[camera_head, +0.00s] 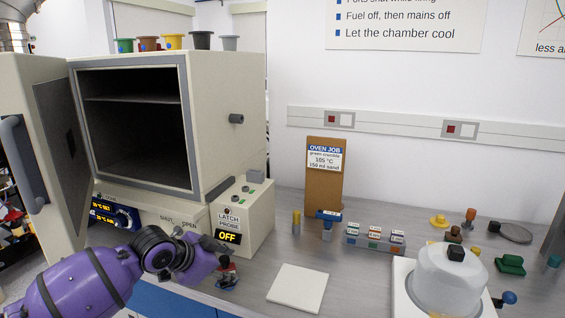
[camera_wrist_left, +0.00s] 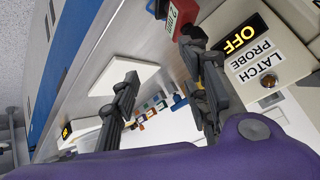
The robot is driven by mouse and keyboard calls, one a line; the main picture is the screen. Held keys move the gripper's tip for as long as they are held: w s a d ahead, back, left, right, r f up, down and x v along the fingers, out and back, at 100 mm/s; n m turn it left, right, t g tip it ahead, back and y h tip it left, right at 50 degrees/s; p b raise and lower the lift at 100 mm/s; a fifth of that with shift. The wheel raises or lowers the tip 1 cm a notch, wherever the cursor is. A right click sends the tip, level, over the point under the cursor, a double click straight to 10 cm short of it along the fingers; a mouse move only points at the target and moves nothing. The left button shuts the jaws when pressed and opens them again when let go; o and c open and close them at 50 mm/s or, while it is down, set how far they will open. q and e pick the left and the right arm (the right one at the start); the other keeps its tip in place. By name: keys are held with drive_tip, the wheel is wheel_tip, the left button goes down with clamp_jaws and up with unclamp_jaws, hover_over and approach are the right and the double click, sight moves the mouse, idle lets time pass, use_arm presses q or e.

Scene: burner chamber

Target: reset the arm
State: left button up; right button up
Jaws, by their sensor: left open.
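My left arm (camera_head: 95,280), purple with black joints, comes in from the lower left in the head view. Its gripper (camera_head: 215,258) is in front of the LATCH PROBE box (camera_head: 246,215), whose display reads OFF. In the left wrist view the two dark fingers (camera_wrist_left: 165,95) stand wide apart with nothing between them. The box with OFF (camera_wrist_left: 262,55) is close beyond the right finger. A small red item (camera_wrist_left: 180,18) with a white label is near that finger; I cannot tell whether they touch. My right gripper is not in view.
The oven (camera_head: 228,115) stands open, its door (camera_head: 50,150) swung left and its chamber empty. A white tile (camera_head: 298,288) lies on the bench. A brown sign (camera_head: 326,175), a labelled rack (camera_head: 374,238) and a white domed device (camera_head: 450,280) stand to the right.

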use_arm(q)
drive_tip(key=s+d+f+n+t, duration=0.3)
drive_tip(key=s+f+n+t, duration=0.1)
drive_tip(key=s+f, duration=0.75)
drive_tip(key=s+a+f+n+g+y, duration=0.1)
drive_tip(key=s+a+f+n, duration=0.1)
drive_tip(key=s+f, duration=0.4)
drive_tip(key=s+a+f+n+y, duration=0.2)
drive_tip(key=s+f, duration=0.5)
drive_tip(key=s, duration=0.7)
drive_tip(key=s+a+f+n+g+y, duration=0.1)
drive_tip(key=s+a+f+n, duration=0.2)
drive_tip(key=s+f, duration=0.3)
drive_tip(key=s, duration=0.5)
drive_tip(key=shift+a+f+g+y, duration=0.2)
drive_tip(key=shift+f+g+y, duration=0.1)
drive_tip(key=shift+f, duration=0.05)
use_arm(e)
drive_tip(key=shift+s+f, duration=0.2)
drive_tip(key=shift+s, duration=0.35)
